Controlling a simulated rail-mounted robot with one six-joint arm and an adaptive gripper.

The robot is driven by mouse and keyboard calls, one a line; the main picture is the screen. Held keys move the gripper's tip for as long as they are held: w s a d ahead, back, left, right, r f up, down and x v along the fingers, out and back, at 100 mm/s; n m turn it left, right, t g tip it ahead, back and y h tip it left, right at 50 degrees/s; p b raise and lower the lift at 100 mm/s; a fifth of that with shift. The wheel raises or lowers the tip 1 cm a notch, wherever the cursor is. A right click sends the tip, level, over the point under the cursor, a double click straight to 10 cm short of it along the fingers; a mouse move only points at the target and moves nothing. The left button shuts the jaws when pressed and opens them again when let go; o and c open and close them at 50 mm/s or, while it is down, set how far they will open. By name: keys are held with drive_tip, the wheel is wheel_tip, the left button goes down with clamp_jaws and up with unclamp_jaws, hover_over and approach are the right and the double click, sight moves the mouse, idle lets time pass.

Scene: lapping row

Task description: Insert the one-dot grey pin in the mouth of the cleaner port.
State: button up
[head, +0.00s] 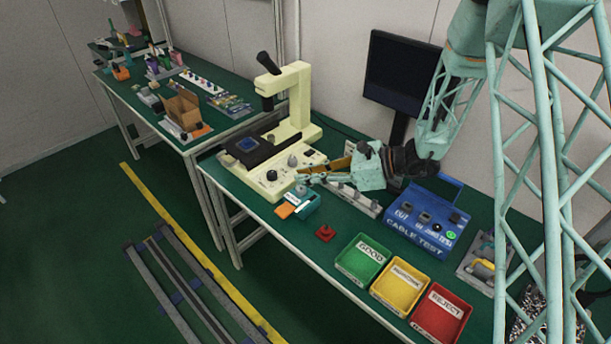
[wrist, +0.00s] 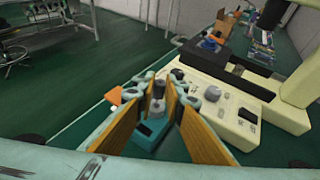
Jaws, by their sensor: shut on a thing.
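My gripper (head: 307,179) reaches left over the bench, above the teal cleaner box (head: 309,207). In the wrist view, my gripper (wrist: 160,84) has its two tan finger pads closed on a small grey pin (wrist: 158,91). The pin's dots are too small to read. The teal box (wrist: 147,138) lies below and behind the pin in that view, partly covered by the fingers. An orange part (head: 285,211) sits at the box's left end. I cannot tell whether the pin touches the port's mouth, which is hidden.
A cream microscope (head: 303,95) stands just behind the cleaner. A grey rack (head: 366,207) with several pins is to the right, beside the blue cable tester (head: 425,222). A red piece (head: 325,233) and green (head: 342,265), yellow (head: 378,292) and red (head: 417,325) trays line the front.

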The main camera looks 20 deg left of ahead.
drive_tip(key=shift+f+b, duration=0.75)
drive_tip(key=shift+f, duration=0.5)
idle(0.6)
drive_tip(key=o, duration=0.8)
drive_tip(key=shift+d, duration=0.1)
drive_tip(key=shift+v, duration=5.95)
drive_tip(key=shift+r, duration=0.15)
drive_tip(key=s+d+r+n+g+h, duration=0.1)
drive_tip(key=s+d+r+n+h, duration=0.3)
drive_tip(key=s+r, duration=0.55)
drive_tip(key=s+d+r+n+g+h, duration=0.1)
drive_tip(key=s+d+r+n, duration=0.35)
drive_tip(key=s+r, duration=0.5)
drive_tip(key=s+d+r+n+t+h, duration=0.2)
drive_tip(key=s+d+r+n, duration=0.1)
drive_tip(key=s+d, duration=0.3)
drive_tip(key=s+d+r+n+t+h, duration=0.2)
drive_tip(key=s+d+r+n+h, duration=0.1)
drive_tip(key=s+d, duration=0.4)
drive_tip(key=s+d+r+n+t+h, duration=0.2)
drive_tip(key=s+d+r+n+h, duration=0.1)
drive_tip(key=s+d, duration=0.4)
drive_tip(key=shift+s+d+r, duration=0.1)
drive_tip(key=shift+s+r, duration=0.05)
drive_tip(key=shift+s, duration=0.3)
drive_tip(key=shift+s+r, duration=0.2)
drive_tip(key=shift+s, duration=0.25)
